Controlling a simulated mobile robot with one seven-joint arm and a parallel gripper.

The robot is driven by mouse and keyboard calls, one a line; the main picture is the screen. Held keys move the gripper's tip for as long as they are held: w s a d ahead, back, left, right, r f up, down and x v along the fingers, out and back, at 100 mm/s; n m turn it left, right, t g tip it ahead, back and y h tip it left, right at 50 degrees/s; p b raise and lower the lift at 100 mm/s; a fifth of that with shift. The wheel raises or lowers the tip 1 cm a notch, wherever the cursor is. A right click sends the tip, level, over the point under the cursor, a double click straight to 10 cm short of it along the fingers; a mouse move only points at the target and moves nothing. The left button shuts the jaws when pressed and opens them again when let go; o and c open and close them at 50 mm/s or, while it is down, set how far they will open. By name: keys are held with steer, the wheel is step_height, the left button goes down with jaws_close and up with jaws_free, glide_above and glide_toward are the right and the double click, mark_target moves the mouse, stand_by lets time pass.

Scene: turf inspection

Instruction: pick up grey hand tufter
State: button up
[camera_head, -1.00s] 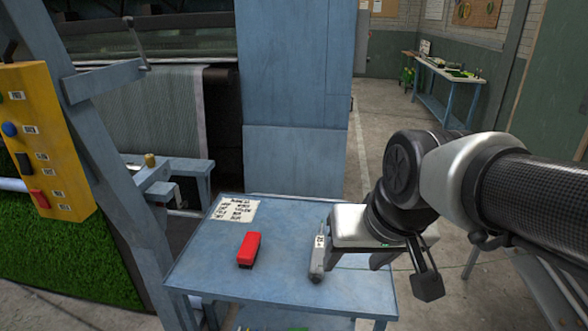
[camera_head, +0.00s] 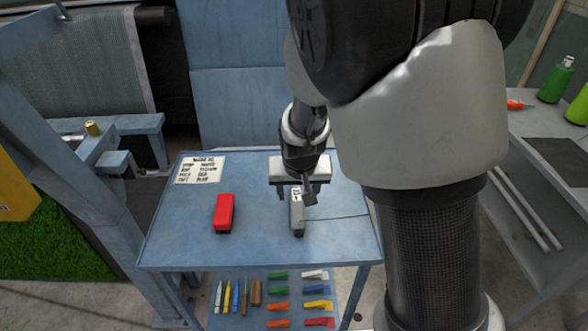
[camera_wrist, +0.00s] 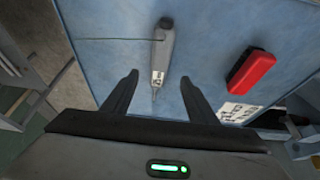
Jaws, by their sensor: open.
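The grey hand tufter (camera_head: 297,220) lies on the blue table top (camera_head: 260,240), right of the table's middle. It has a white label and a thin needle end. In the wrist view the tufter (camera_wrist: 163,50) lies ahead of the fingertips, its needle end pointing back between them. My gripper (camera_head: 295,193) is open above the tufter's labelled end, and in the head view it hides part of that end. In the wrist view my gripper (camera_wrist: 158,80) has its two dark fingers spread on either side of the needle, with nothing held.
A red block-shaped object (camera_head: 224,213) lies left of the tufter. A printed sheet (camera_head: 201,170) lies at the table's back left. The lower shelf holds several coloured tools (camera_head: 318,305). A grey bench (camera_head: 560,170) with green bottles stands at the right. A blue machine frame borders the left.

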mark_target(297, 205)
steer(key=b+x, duration=0.1)
steer(key=x, duration=0.8)
steer(key=shift+f, duration=0.4)
steer(key=shift+w, duration=0.1)
steer(key=c, duration=1.3)
